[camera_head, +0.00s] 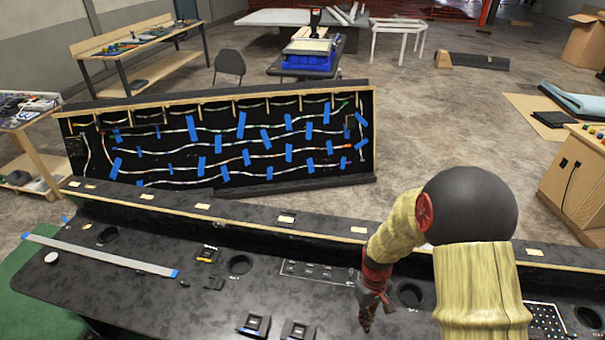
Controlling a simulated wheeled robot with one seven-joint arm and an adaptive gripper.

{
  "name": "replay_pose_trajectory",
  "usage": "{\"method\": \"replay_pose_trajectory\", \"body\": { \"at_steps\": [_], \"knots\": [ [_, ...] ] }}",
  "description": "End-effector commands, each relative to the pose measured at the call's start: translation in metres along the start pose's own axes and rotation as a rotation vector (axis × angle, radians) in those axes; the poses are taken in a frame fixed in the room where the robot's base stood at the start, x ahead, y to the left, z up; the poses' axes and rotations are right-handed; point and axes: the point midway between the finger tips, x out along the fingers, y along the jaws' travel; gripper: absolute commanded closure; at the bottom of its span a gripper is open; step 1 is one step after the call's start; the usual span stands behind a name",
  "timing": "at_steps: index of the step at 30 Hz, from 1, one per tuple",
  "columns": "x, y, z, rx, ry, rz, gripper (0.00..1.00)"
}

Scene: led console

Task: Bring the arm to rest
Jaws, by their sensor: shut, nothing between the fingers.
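My gripper (366,312) hangs at the end of my arm, pointing down over the right half of the black console (150,250). Its fingers look closed together, with nothing seen between them. My arm is bent, with the large dark elbow and a pale yellow-brown link at the right. The gripper is close in front of a round hole (409,293) in the console top. I cannot tell whether the fingertips touch the surface. Part of the console is hidden behind my arm.
A flat strip (100,255) with blue ends lies at the console's left. Black switch modules (254,325) sit along the front. A raised ledge (200,207) runs along the back, and behind it leans a wired black panel (225,140) with blue tape.

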Motion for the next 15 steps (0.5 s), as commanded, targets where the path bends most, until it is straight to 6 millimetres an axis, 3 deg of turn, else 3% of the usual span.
{"method": "replay_pose_trajectory", "body": {
  "at_steps": [9, 15],
  "knots": [
    [-0.089, -0.019, 0.049, 0.201, 0.085, 0.023, 1.0],
    [-0.133, -0.034, 0.088, 0.297, 0.182, 0.039, 1.0]
  ]
}}
